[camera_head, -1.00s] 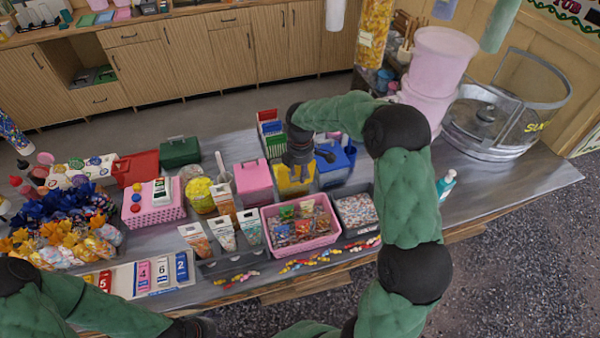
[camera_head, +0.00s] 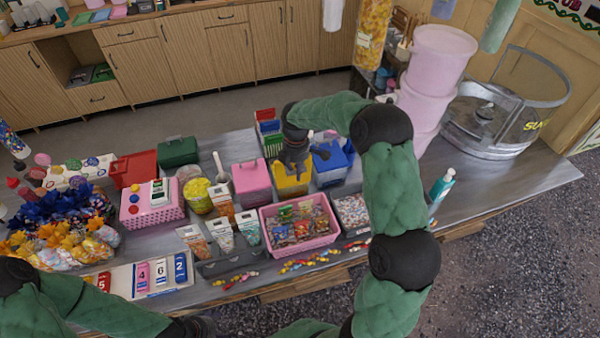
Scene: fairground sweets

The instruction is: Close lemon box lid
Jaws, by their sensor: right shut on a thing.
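The lemon-yellow box (camera_head: 292,186) stands on the counter between a pink box and a blue box. My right gripper (camera_head: 294,165) points down onto its top from above and is shut on its lid. The gripper covers much of the lid, so I cannot tell how far down the lid is. My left gripper (camera_head: 200,327) is at the bottom edge, low in front of the counter and far from the box. Its fingers cannot be made out.
A pink closed box (camera_head: 252,184) is close on the left and a blue box (camera_head: 330,165) close on the right. A pink basket of sweets (camera_head: 298,222) and a grey tray (camera_head: 353,210) are in front. A bottle (camera_head: 441,186) stands right of my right arm.

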